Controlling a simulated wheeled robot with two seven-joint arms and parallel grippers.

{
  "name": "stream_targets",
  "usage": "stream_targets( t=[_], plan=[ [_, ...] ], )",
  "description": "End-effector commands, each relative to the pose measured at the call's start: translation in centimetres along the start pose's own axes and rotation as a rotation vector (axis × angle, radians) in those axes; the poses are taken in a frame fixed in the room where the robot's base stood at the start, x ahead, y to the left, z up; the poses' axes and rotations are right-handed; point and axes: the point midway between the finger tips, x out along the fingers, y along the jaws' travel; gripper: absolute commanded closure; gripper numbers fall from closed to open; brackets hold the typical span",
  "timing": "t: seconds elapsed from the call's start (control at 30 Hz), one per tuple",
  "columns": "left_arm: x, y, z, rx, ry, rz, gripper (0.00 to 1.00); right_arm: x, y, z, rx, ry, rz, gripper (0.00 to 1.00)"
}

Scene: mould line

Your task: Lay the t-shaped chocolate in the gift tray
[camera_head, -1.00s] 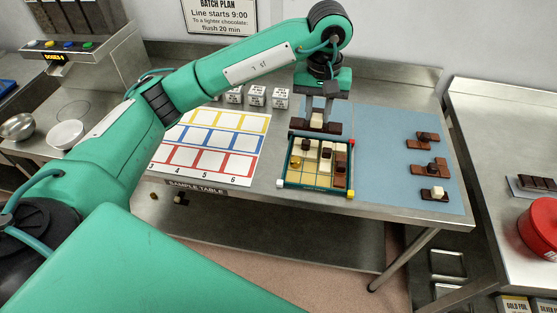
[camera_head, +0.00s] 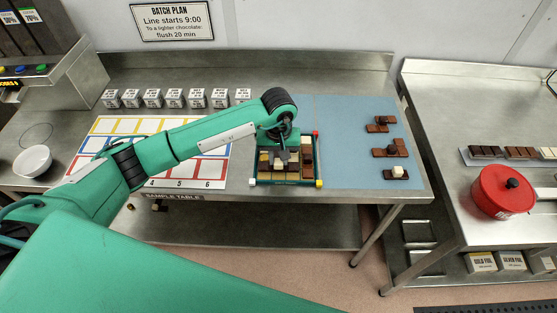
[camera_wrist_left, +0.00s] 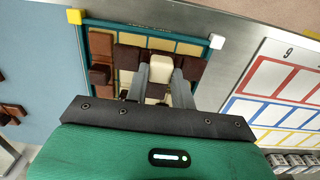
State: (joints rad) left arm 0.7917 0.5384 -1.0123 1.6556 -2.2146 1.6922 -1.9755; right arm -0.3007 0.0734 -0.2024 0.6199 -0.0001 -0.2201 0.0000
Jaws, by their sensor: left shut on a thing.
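The t-shaped chocolate, dark brown with a pale knob (camera_head: 279,166), is between the fingers of my left gripper (camera_head: 281,158), which is shut on it. The pale knob also shows between the fingertips in the left wrist view (camera_wrist_left: 160,70). They are over the gift tray (camera_head: 319,160), a teal-rimmed tray with coloured corner blocks. Brown pieces lie along the tray's right side, and pale cells show bare along its front edge. The fingers and my arm hide the back left of the tray. I cannot tell whether the held piece touches the tray floor. My right gripper is out of view.
A blue mat (camera_head: 350,130) right of the tray holds several chocolates, including one with a pale knob (camera_head: 397,172). A grid sheet (camera_head: 105,124) lies left, with small labelled boxes (camera_head: 175,97) behind it. A red pot (camera_head: 503,192) stands on the right table.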

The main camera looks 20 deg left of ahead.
Motion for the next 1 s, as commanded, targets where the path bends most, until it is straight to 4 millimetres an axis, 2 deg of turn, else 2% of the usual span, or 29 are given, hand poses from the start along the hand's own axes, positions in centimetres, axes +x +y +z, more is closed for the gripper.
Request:
stream_targets(
  t=[0.2,0.57,0.6,0.7,1.0],
  plan=[
    [2.7,0.0,0.1,0.000,-0.003,-0.001,0.99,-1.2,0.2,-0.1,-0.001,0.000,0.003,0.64],
    [3.3,0.0,0.0,0.001,0.000,-0.001,0.99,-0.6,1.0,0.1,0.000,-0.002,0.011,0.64],
    [3.3,0.0,0.0,0.000,-0.001,-0.001,0.73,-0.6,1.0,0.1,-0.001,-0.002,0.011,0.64],
    [3.2,0.0,0.0,0.000,-0.001,-0.001,0.54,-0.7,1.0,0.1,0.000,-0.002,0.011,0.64],
    [3.1,0.0,0.0,0.000,-0.001,-0.001,0.53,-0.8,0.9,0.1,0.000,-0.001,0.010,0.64]
  ],
)
